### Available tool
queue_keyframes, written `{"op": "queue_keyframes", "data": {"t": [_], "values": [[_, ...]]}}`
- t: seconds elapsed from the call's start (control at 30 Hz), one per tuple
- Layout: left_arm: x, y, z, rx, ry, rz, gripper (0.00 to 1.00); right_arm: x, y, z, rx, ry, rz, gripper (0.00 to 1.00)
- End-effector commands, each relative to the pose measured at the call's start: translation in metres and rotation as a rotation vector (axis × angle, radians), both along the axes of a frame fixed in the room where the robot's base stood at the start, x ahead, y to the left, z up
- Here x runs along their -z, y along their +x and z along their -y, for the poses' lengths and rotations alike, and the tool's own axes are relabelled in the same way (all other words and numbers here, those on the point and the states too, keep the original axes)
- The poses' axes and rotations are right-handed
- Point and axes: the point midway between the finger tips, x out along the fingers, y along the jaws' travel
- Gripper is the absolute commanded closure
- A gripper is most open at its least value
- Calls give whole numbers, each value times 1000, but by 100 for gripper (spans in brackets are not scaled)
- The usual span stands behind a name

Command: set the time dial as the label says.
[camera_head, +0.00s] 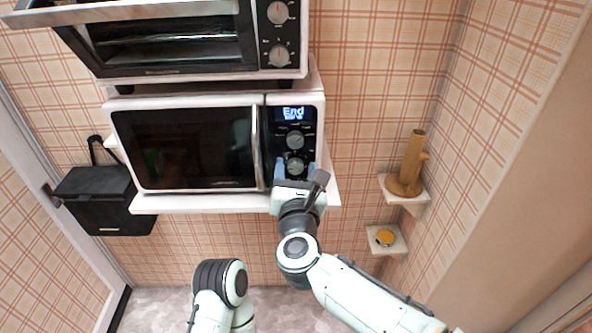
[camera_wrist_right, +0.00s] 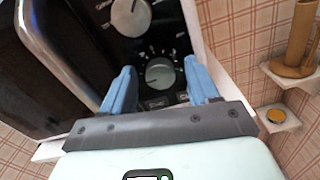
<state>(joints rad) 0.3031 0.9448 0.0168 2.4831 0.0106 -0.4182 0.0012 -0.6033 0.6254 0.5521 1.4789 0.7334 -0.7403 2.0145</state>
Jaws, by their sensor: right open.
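A white microwave (camera_head: 187,148) with a black door stands on a white shelf. Its black control panel has a lit display (camera_head: 293,113) reading "End", with smaller text below too blurred to read. Under it are an upper dial (camera_head: 294,139) and a lower dial (camera_head: 295,165); both also show in the right wrist view, upper (camera_wrist_right: 130,17) and lower (camera_wrist_right: 159,73). Which is the time dial I cannot tell from the markings. My right gripper (camera_wrist_right: 158,75) is open, its blue fingers to either side of the lower dial, with no visible grip on it. My left gripper is out of view.
A toaster oven (camera_head: 165,42) with two knobs sits above the microwave. The microwave's upright door handle (camera_head: 256,147) is just left of the panel. A black box (camera_head: 95,200) hangs at left.

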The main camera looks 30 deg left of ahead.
Motion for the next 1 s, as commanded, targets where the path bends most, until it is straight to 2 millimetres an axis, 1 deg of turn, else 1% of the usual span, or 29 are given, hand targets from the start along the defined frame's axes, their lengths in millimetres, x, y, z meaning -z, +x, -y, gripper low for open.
{"op": "queue_keyframes", "data": {"t": [0.07,0.17,0.2,0.23,0.27,0.47,0.67,0.87,1.0], "values": [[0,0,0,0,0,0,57,0,0,0,0,0,0,40],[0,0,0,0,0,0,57,0,0,0,0,0,0,69],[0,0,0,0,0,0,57,0,0,0,0,0,0,82],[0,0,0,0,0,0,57,0,0,0,0,0,0,92],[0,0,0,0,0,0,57,0,0,0,0,0,0,96],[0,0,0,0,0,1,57,0,0,0,0,-6,4,96],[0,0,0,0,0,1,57,0,0,0,0,-54,33,96],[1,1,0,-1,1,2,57,0,-1,0,0,-165,101,96],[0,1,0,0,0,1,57,0,-1,0,1,-271,166,96]]}}
